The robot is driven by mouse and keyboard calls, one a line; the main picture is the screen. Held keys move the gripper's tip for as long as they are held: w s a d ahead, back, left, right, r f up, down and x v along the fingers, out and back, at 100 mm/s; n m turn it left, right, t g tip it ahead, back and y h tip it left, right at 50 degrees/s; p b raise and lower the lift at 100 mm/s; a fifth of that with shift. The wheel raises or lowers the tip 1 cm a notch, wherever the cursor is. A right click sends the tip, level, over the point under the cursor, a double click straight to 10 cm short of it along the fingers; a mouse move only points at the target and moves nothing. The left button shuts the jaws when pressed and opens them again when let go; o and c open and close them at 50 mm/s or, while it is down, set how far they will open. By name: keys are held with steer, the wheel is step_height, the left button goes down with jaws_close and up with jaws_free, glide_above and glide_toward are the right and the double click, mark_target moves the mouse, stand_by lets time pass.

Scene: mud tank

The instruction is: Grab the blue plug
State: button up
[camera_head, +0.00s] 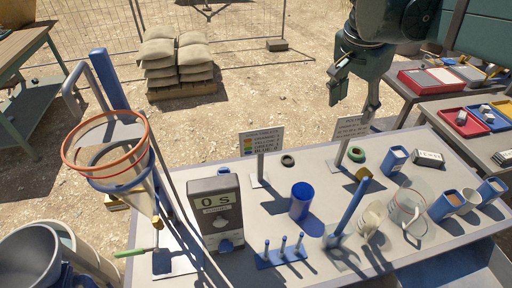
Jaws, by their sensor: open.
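My gripper (354,98) hangs open and empty above the ground behind the table, at the upper right. Its two fingers point down and are well apart. No single object is clearly recognisable as the blue plug. A low blue base with several upright blue pegs (283,252) stands at the table's front middle. A blue cylinder (301,201) stands behind it, and a tall blue rod (351,208) leans slightly to its right. My gripper is far behind all of these and touches none of them.
A funnel with an orange rim (107,146) and a grey timer (216,212) stand at the table's left. Two signs (262,142) (351,128) rise at its back edge. Blue containers (396,160) and clear vessels (407,206) crowd the right. A green ring (356,154) lies behind the rod.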

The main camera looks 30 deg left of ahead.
steer(key=a+f+m, duration=0.1)
steer(key=a, duration=1.2)
steer(key=m+h, duration=0.3)
steer(key=m, duration=0.1)
glide_above(223, 169)
steer(key=s+a, duration=0.2)
step_height(223, 169, down, 37)
steer(key=shift+w+a+f, duration=0.15)
steer(key=shift+x, duration=1.3)
steer(key=shift+b+x, duration=0.4)
steer(key=shift+x, duration=2.25)
